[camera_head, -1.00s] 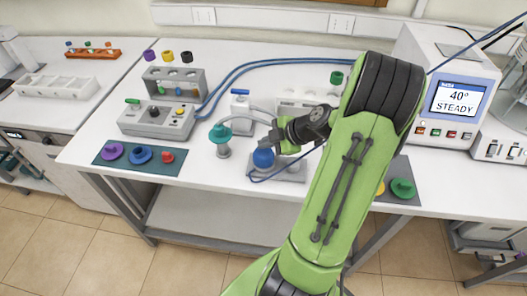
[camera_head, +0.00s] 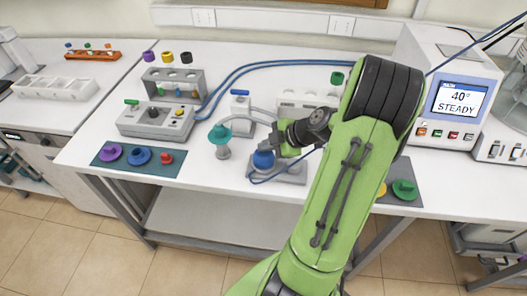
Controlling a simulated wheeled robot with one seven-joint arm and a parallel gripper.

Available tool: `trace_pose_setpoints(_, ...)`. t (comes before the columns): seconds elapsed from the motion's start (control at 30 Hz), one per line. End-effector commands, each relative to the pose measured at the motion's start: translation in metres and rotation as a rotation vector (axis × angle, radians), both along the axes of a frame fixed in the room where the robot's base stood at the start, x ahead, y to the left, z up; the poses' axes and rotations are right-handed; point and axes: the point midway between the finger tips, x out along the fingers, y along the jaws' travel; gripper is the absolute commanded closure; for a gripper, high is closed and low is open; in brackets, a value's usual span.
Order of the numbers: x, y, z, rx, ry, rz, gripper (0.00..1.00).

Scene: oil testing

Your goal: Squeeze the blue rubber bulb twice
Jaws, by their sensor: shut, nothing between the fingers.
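The blue rubber bulb (camera_head: 263,161) sits on a grey base plate (camera_head: 292,175) near the front edge of the white table. My gripper (camera_head: 266,147) is at the bulb's top, with its dark fingers in front of or against the upper part of the bulb. The fingers are shut with nothing between them. They hide the top of the bulb, and I cannot tell whether they touch it. A thin blue tube (camera_head: 300,161) runs from beside the bulb towards my arm.
A teal-topped grey stand (camera_head: 222,147) is close left of the bulb. A dark mat (camera_head: 104,164) with purple, blue and red caps lies further left. A heater display (camera_head: 458,99) reads 40° STEADY. My arm hides the table right of the bulb.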

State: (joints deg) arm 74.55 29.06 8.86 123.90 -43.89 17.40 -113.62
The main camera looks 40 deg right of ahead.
Motion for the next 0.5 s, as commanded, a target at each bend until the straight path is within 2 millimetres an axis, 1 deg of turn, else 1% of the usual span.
trace_pose_setpoints(0.5,-0.0001,0.0000,-0.0060,0.000,0.001,0.001,1.00)
